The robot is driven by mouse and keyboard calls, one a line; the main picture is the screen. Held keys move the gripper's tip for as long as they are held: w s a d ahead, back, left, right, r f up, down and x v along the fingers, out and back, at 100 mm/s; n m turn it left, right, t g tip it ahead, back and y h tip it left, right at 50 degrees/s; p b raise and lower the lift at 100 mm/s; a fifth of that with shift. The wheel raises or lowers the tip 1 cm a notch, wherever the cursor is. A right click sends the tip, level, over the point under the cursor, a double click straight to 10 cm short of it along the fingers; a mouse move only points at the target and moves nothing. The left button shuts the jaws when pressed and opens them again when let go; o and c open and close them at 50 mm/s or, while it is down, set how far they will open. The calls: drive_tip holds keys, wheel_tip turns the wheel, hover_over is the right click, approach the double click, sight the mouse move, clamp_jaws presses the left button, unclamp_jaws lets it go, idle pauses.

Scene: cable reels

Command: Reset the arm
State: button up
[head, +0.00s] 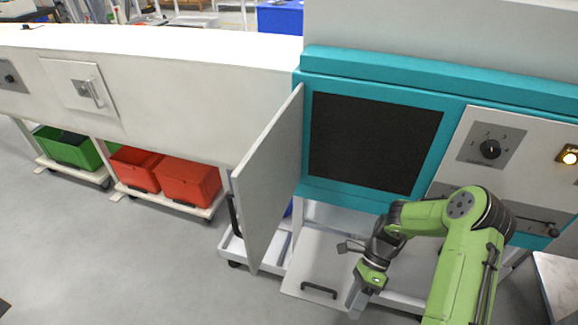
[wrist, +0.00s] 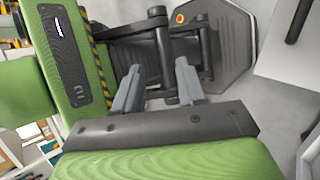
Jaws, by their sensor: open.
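My green arm reaches in from the right of the head view and is bent, with its wrist low in front of the teal-framed cabinet. My gripper (head: 355,302) points down, in front of a low white panel with a black handle (head: 319,289). In the wrist view my gripper (wrist: 160,78) shows two grey fingers standing apart with nothing held between them. Green and black parts of my own arm fill much of that view.
A white door (head: 268,185) stands swung open left of the teal cabinet (head: 322,190). A control panel with a black knob (head: 490,149) and a lit yellow button (head: 567,154) is at right. Red crates (head: 188,182) and a green crate (head: 68,150) sit on low trolleys.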

wheel_tip(320, 180, up, 19)
drive_tip(key=d+n+t+h, duration=0.2)
drive_tip(key=n+t+h, duration=0.35)
drive_tip(key=n, duration=0.45)
drive_tip(key=s+a+r+n+t, duration=0.3)
drive_tip(key=s+r+n+t, duration=0.4)
drive_tip(key=s+r+n, duration=0.3)
drive_tip(key=shift+s+a+r+t, duration=0.15)
drive_tip(key=shift+s+r+t, duration=0.25)
drive_tip(key=shift+r, duration=0.45)
